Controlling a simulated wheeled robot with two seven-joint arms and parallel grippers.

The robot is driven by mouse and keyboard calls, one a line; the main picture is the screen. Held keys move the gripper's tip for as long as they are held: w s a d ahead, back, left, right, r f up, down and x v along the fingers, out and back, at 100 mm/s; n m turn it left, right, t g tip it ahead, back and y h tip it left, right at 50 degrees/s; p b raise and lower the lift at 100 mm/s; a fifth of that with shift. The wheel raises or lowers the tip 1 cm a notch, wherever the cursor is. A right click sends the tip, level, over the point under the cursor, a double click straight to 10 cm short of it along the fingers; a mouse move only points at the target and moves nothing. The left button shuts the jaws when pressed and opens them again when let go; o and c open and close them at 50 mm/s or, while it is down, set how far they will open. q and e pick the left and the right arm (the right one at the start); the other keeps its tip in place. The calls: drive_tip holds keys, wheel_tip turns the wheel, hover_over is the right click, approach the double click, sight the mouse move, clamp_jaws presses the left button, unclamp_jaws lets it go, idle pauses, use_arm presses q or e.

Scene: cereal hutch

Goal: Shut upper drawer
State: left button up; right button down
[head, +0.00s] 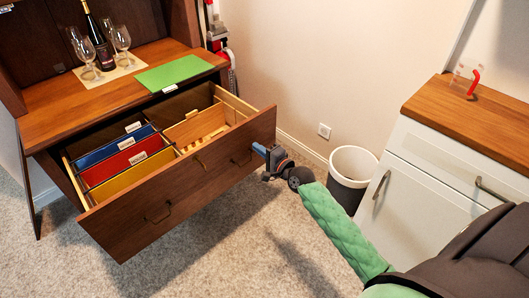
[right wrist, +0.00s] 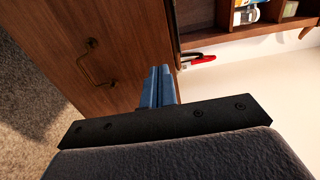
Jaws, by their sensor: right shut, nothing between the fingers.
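The wooden drawer (head: 185,190) below the hutch's desktop stands pulled far out in the head view. It holds blue, red and yellow file folders (head: 125,160) and a light wooden organizer (head: 197,126). Its front carries dark handles, one at the left (head: 158,213). My right gripper (head: 260,150) is shut and empty, with its blue fingers at the right end of the drawer front. In the right wrist view the fingers (right wrist: 159,86) point at the front's wooden face (right wrist: 110,50); I cannot tell whether they touch. My left gripper is not in view.
The desktop (head: 50,108) holds a green mat (head: 173,73), wine glasses (head: 121,38) and a bottle (head: 98,40). A white and grey bin (head: 352,165) stands right of my right gripper, before a white cabinet (head: 425,180). The carpet before the drawer is clear.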

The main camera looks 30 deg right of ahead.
sight(237, 132)
drive_tip(key=x, duration=0.7)
drive_tip(key=shift+w, duration=0.2)
drive_tip(key=shift+x, duration=0.85)
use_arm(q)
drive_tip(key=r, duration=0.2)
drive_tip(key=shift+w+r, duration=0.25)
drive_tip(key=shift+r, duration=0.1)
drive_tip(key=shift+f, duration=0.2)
use_arm(e)
drive_tip(key=shift+w+a, duration=0.1)
